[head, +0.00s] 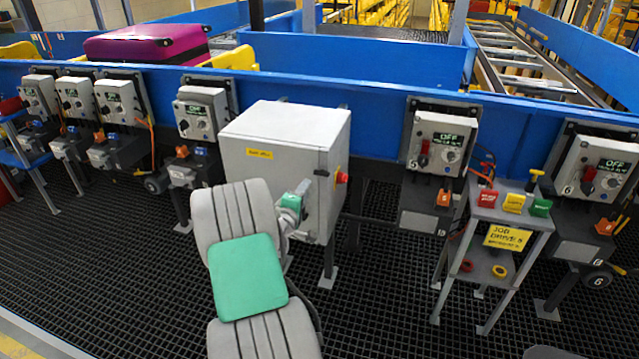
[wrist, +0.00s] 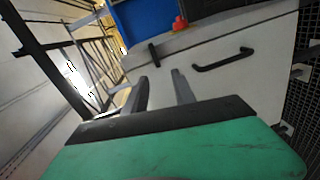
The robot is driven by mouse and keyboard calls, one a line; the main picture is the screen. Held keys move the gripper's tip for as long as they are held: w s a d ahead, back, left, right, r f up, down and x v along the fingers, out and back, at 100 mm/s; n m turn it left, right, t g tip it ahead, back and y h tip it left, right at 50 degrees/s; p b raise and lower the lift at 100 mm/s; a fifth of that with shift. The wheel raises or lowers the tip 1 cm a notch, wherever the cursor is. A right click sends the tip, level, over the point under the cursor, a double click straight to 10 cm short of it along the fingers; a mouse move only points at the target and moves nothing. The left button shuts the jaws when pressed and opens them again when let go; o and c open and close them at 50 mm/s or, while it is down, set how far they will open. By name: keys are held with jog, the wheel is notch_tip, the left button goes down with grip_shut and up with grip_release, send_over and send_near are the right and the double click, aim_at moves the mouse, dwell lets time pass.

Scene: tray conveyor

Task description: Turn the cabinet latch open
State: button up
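The cabinet (head: 262,130) is a light grey box on legs with a yellow label, in the middle of the head view. Its grey door (wrist: 215,85) fills the right of the wrist view. A black pull handle (wrist: 223,60) is right of the latch in the wrist view. My gripper (wrist: 158,76) is open and empty, its fingers apart below the latch, with no contact visible. In the head view my arm partly hides the cabinet front.
A red knob (head: 342,178) is on the cabinet's right face, beside the latch. A blue conveyor rail (head: 380,120) runs behind. Control boxes (head: 440,140) stand both sides. A small grey stand (head: 500,215) with coloured tags is to the right. Black grated floor (head: 385,300) lies clear in front.

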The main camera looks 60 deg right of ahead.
aim_at(321, 175)
jog(key=shift+n+h, duration=0.5)
jog(key=shift+n, duration=0.2)
jog(key=d, duration=0.3)
jog(key=d+p, duration=0.1)
jog(key=d, duration=0.5)
jog(key=shift+s+f, duration=0.25)
jog(key=shift+c, duration=0.5)
grip_shut()
